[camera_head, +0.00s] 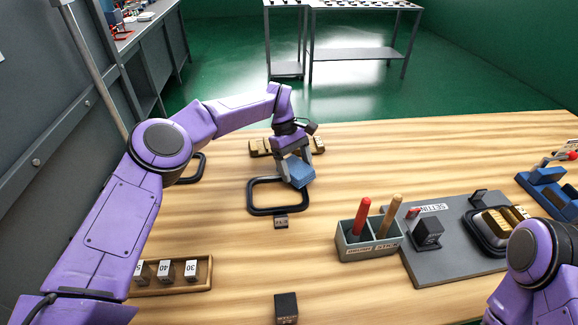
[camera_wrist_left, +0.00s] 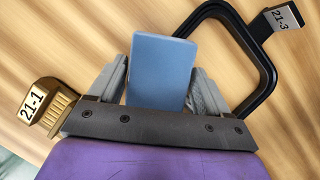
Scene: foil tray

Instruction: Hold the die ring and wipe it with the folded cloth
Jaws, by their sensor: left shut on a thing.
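My left gripper (camera_head: 294,160) is shut on the folded blue cloth (camera_head: 299,174), which is a small block between its fingers. In the left wrist view the cloth (camera_wrist_left: 158,72) stands between both grey fingers. A black square ring (camera_head: 251,198) with a tag marked 21-3 (camera_wrist_left: 285,17) lies on the table. The cloth is over its right side; I cannot tell whether they touch. Another black ring (camera_head: 203,165) lies partly hidden behind my left arm. A third black ring (camera_head: 472,230) is on the grey board around brass pieces. My right arm shows at the lower right, its gripper unseen.
A grey holder (camera_head: 349,245) with red and tan handles stands beside the grey setting board (camera_head: 432,270). Brass pieces (camera_head: 262,146) lie behind the ring. A wooden rack (camera_head: 180,288) of numbered blocks and a dark block (camera_head: 286,308) are nearer. A blue stand (camera_head: 545,190) is far right.

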